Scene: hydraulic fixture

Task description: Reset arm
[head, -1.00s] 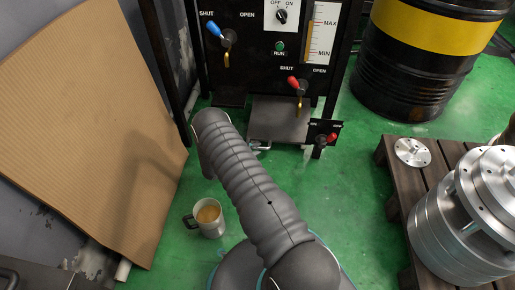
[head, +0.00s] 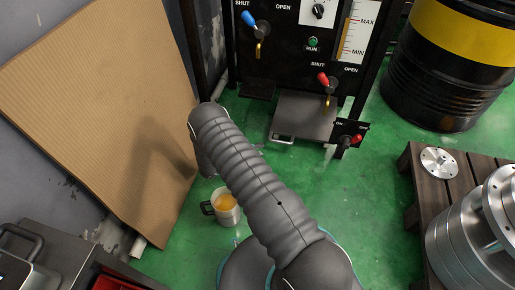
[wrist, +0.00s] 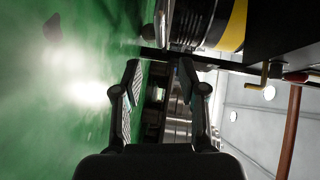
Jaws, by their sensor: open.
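My gripper (wrist: 158,85) shows in the wrist view, its two fingers apart with nothing between them. Green floor lies on the left of that view, and a grey surface with a brass tap and a red-brown bar is on the right. In the head view my arm reaches up and left from the bottom, and the gripper itself is hidden there. A metal mug (head: 228,208) with orange-yellow liquid stands on the floor just left of my arm.
The black hydraulic panel (head: 283,42) has a blue-handled valve (head: 250,20), a red-handled valve (head: 324,79) and a gauge. A black and yellow drum (head: 445,65) stands right of it. A pallet (head: 423,180) holds metal parts. Cardboard (head: 100,110) leans at left.

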